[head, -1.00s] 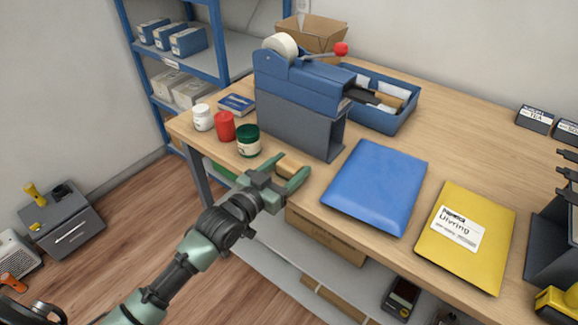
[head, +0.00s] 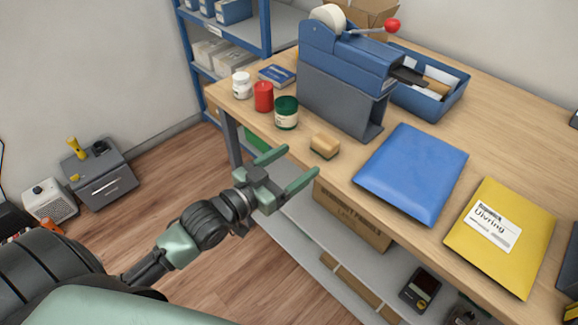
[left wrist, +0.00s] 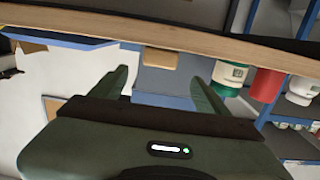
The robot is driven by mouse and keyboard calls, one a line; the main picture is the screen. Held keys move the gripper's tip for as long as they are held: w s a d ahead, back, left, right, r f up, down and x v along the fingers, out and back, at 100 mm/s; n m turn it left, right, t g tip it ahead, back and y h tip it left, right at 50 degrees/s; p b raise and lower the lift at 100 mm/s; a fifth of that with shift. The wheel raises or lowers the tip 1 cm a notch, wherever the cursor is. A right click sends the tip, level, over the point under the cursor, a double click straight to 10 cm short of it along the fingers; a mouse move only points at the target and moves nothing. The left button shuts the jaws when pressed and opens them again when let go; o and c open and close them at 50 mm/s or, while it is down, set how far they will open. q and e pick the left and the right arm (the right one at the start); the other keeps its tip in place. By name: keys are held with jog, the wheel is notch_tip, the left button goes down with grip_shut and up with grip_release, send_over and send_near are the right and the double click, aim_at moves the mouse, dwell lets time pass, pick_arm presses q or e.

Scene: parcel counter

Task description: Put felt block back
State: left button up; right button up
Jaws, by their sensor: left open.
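The felt block (head: 324,146), a small tan block with a darker underside, rests on the wooden counter close to its front edge. It also shows in the left wrist view (left wrist: 160,58), between the fingers in the picture and beyond their tips. My left gripper (head: 293,166) is open and empty in front of the counter edge, apart from the block. It also shows in the left wrist view (left wrist: 160,80). My right gripper is not in view.
A green-lidded jar (head: 286,113), a red jar (head: 263,97) and a white bottle (head: 242,86) stand left of the block. A tape dispenser (head: 345,85) stands behind it. A blue mailer (head: 413,173) and a yellow mailer (head: 502,238) lie to the right.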

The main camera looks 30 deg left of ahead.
pick_arm(q)
jog(key=shift+v, duration=0.8)
jog(key=s+a+f+n+g+y, duration=0.1)
jog(key=s+a+f+g+y, duration=0.15)
jog(key=f, duration=0.85)
jog(key=s+a+f+n+g+y, duration=0.1)
jog(key=a+f+g, duration=0.15)
jog(key=f, duration=0.95)
jog(key=s+a+f+g+y, duration=0.1)
jog(key=s+a+f+y, duration=0.15)
jog(key=f, duration=0.85)
jog(key=s+d+f+g, duration=0.1)
jog(key=s+f+g, duration=0.4)
jog(key=s+f, duration=1.25)
jog(key=s+d+f+g, duration=0.2)
jog(key=s+f, duration=0.1)
jog(key=s, duration=0.5)
jog(key=s+d+f+g, duration=0.2)
jog(key=s+f, duration=0.2)
jog(key=s, duration=0.4)
jog(key=shift+d+f, duration=0.1)
